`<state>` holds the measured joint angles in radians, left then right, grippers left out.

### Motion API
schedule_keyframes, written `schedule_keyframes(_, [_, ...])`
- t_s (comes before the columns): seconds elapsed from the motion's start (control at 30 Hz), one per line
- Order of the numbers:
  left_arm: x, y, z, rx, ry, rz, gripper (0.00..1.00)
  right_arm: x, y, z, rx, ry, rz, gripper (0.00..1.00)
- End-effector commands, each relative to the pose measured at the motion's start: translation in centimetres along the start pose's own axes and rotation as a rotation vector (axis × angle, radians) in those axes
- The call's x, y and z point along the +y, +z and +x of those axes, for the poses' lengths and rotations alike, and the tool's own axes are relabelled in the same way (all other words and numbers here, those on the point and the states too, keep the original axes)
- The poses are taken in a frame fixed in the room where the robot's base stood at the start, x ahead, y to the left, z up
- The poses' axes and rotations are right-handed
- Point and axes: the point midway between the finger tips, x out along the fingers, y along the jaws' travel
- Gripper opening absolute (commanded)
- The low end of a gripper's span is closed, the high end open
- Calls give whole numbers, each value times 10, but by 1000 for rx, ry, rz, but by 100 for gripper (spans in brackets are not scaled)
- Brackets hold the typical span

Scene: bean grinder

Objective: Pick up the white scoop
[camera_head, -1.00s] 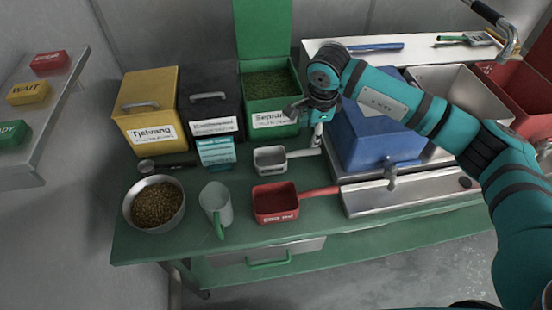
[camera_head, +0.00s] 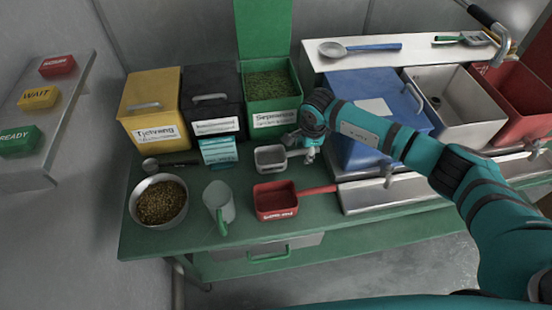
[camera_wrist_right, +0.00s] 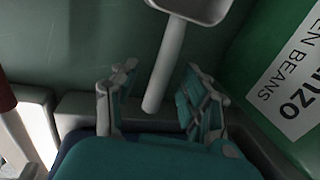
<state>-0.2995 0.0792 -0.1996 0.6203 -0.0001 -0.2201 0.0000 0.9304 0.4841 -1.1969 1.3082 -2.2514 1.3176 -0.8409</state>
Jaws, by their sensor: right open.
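The white scoop (camera_head: 270,159) sits on the green table in front of the green bean bin, its handle pointing right. In the right wrist view its light handle (camera_wrist_right: 167,62) runs down between the two fingers, and part of its bowl shows at the top edge. My right gripper (camera_head: 309,154) is at the handle's right end. In the wrist view the right gripper (camera_wrist_right: 152,88) is open, one finger on either side of the handle's end, with gaps visible. My left gripper is not in view.
A red scoop (camera_head: 275,202) lies in front of the white one. The green bin (camera_head: 272,118) stands behind, the blue bin (camera_head: 360,150) to the right.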

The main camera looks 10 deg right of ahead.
Motion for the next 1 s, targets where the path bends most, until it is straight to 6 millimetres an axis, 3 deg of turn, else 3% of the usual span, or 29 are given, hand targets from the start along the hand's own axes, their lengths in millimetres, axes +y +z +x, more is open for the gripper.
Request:
schedule_keyframes(0.07, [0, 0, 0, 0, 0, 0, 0, 0, 0, 0, 0, 0, 0, 46])
schedule_keyframes(0.43, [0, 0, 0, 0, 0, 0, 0, 0, 0, -1, 1, 0, 0, 0])
schedule_keyframes(0.83, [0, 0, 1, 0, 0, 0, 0, -1, 0, -3, 0, -1, 1, 0])
schedule_keyframes(1.0, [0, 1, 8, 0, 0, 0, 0, -6, -1, -24, 1, -6, -1, 0])
